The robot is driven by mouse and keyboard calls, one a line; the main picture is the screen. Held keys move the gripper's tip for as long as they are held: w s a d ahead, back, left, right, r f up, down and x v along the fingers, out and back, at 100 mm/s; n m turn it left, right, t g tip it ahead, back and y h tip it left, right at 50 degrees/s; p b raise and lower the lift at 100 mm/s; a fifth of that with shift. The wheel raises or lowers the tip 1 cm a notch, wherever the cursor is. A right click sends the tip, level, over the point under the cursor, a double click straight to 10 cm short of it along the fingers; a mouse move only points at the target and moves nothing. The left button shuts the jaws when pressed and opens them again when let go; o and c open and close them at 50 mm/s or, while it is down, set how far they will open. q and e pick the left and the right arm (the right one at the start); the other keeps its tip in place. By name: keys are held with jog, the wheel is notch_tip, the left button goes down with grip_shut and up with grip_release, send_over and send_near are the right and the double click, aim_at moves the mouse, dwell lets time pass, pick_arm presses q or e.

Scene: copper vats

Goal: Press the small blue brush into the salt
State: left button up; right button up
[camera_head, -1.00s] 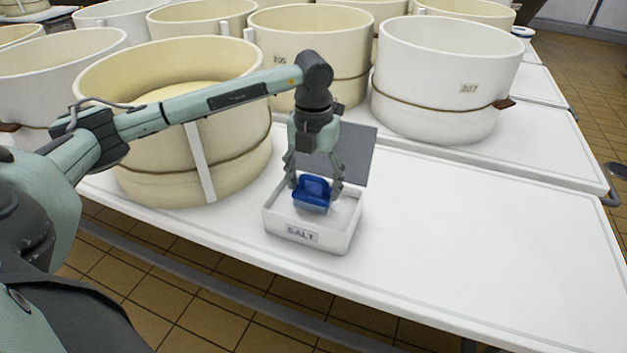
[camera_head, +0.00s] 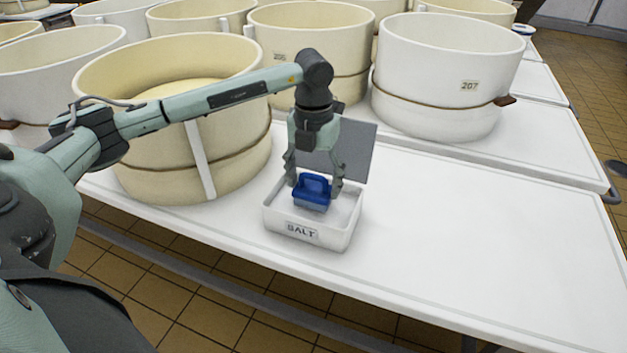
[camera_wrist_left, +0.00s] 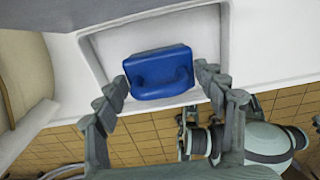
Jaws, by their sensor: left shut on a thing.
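The small blue brush (camera_head: 312,188) is between the fingers of my left gripper (camera_head: 315,186), which is shut on it. The brush is inside the white box labelled SALT (camera_head: 345,234), in its left-middle part. In the left wrist view the brush (camera_wrist_left: 160,72) shows its blue top and handle between the fingertips (camera_wrist_left: 163,82), within the box's walls. The underside of the brush is hidden, so I cannot tell whether it touches the salt. Pale salt (camera_head: 340,208) shows inside the box beside the brush.
The box stands on a white table (camera_head: 480,240). A grey panel (camera_head: 355,150) stands upright behind it. A cream vat (camera_head: 150,160) is close on the left, and a white vat (camera_head: 440,75) labelled 207 stands behind right. The table's right side is clear.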

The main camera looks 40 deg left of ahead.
aim_at(314, 175)
pick_arm(q)
jog(key=shift+f+b, duration=0.35)
jog(key=shift+f, duration=0.15)
dwell(1.2)
jog(key=shift+r+p, duration=2.5)
jog(key=shift+r, duration=1.1)
